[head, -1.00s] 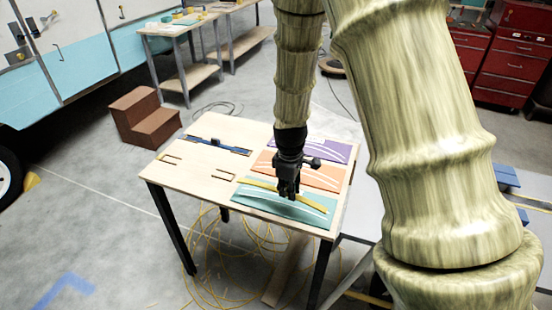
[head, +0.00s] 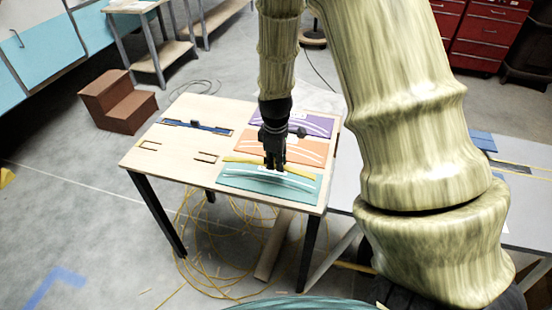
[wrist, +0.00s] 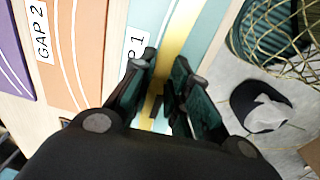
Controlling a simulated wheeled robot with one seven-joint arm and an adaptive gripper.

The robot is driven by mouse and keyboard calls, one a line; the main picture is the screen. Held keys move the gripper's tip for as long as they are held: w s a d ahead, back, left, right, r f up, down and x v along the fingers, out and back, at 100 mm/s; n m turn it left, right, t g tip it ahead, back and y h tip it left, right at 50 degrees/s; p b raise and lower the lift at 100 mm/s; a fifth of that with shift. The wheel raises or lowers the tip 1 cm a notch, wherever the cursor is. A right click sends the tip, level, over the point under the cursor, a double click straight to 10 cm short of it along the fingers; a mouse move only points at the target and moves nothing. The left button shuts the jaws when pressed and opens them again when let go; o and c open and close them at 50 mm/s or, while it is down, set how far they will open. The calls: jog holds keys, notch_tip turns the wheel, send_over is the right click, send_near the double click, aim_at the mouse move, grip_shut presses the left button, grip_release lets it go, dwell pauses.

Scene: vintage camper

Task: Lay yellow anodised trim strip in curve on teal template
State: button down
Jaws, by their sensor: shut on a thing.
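The yellow trim strip (head: 242,160) is a long, slightly curved bar. In the head view it runs along the back side of the teal template (head: 270,192), which carries white curved lines. My gripper (head: 274,167) points down and is shut on the strip near its middle. In the wrist view the strip (wrist: 182,32) passes between the fingers (wrist: 164,72), over the teal sheet (wrist: 150,22). I cannot tell whether the strip touches the template. The fingers hide its middle part.
Orange (head: 288,147) and purple (head: 310,124) templates lie behind the teal one on the wooden table (head: 165,168). A blue bar (head: 198,127) and slots are at the table's left. Cable loops (head: 215,240) lie on the floor below. Brown steps (head: 118,103) stand at the left.

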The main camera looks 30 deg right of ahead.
aim_at(276, 180)
jog(key=shift+f+b, duration=0.95)
jog(key=shift+f, duration=1.55)
jog(key=shift+p, duration=0.55)
jog(key=shift+f+b, duration=0.35)
jog(key=shift+f, duration=0.4)
dwell(0.4)
jog(key=c, duration=1.3)
grip_release()
jog(key=shift+s+a+r, duration=0.1)
jog(key=shift+a+r, duration=0.05)
jog(key=shift+r, duration=2.85)
jog(key=shift+s+a+r, duration=0.1)
jog(key=shift+a+r, duration=0.05)
jog(key=shift+r, duration=2.85)
